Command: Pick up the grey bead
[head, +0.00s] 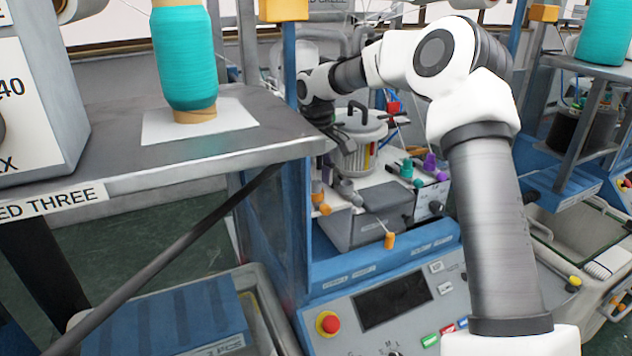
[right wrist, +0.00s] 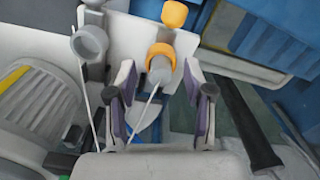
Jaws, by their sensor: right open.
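My right gripper (right wrist: 157,95) is open in the right wrist view, its two fingers with purple inner faces spread apart. A small grey rounded piece (right wrist: 160,72) shows in the gap between them, below an orange ring (right wrist: 160,53), with a pale strand running down from it. A larger grey ring-shaped piece (right wrist: 88,43) is left of the fingers, also with a strand. I cannot tell for certain which is the grey bead. Neither is gripped. In the head view my right arm hides part of the gripper area, near the orange pieces (head: 319,195). My left gripper is not in view.
A grey metal table (head: 100,160) with a teal yarn cone (head: 185,60) stands left of my right wrist. A lidded pot (head: 357,145), a grey box (head: 370,225) and another orange piece (head: 389,240) crowd the blue machine (head: 385,265). A red button (head: 328,322) is on its front.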

